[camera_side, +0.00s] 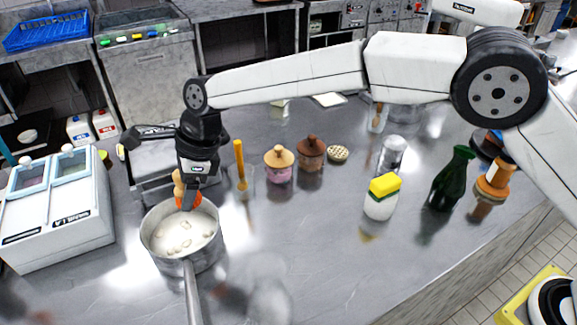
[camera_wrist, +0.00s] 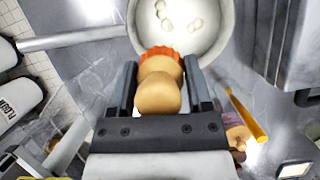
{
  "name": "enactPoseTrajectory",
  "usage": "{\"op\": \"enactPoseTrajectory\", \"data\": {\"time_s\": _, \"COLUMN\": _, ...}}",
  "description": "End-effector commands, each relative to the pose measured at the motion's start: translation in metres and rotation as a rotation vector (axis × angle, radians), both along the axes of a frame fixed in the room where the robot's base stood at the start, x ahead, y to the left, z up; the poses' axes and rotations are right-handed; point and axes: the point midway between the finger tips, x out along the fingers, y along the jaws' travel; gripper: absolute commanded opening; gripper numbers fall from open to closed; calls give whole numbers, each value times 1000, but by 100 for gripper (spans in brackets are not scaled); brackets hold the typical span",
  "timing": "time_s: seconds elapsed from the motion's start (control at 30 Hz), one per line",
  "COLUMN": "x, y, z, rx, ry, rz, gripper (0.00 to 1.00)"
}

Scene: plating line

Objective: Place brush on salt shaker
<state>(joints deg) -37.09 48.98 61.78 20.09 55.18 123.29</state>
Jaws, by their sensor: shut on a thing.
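The brush, a rounded wooden knob with an orange-red lower edge, is between my gripper's fingers in the wrist view (camera_wrist: 158,93). My gripper (camera_side: 187,193) is shut on it. In the side view the brush (camera_side: 179,186) is partly hidden by the fingers, and its orange end is over or just inside the pot's rim; I cannot tell its exact height. The salt shaker appears to be the clear jar with a silvery cap (camera_side: 392,152), standing upright to the right, well away from my gripper.
A steel pot (camera_side: 149,243) with pale lumps in it stands under my gripper, its handle toward the front. A yellow-handled tool (camera_side: 240,160) and two lidded jars (camera_side: 279,167) stand right of it. A sponge (camera_side: 384,187) tops a white holder near a green bottle (camera_side: 450,180).

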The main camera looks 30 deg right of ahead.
Motion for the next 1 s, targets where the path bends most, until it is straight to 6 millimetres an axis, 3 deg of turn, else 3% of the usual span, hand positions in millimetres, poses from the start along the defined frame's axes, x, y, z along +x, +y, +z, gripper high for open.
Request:
{"op": "enactPoseTrajectory", "data": {"time_s": 0.03, "x": 9, "y": -20, "z": 8, "rx": 1, "ry": -1, "rz": -37, "gripper": 5}}
{"op": "enactPoseTrajectory", "data": {"time_s": 0.2, "x": 28, "y": -80, "z": 25, "rx": 2, "ry": -1, "rz": -146, "gripper": 5}}
{"op": "enactPoseTrajectory", "data": {"time_s": 0.5, "x": 40, "y": -191, "z": 53, "rx": 2, "ry": -1, "rz": -346, "gripper": 5}}
{"op": "enactPoseTrajectory", "data": {"time_s": 0.77, "x": 27, "y": -286, "z": 70, "rx": 2, "ry": -1, "rz": -526, "gripper": 5}}
{"op": "enactPoseTrajectory", "data": {"time_s": 1.0, "x": -3, "y": -365, "z": 81, "rx": 1, "ry": -2, "rz": -690, "gripper": 5}}
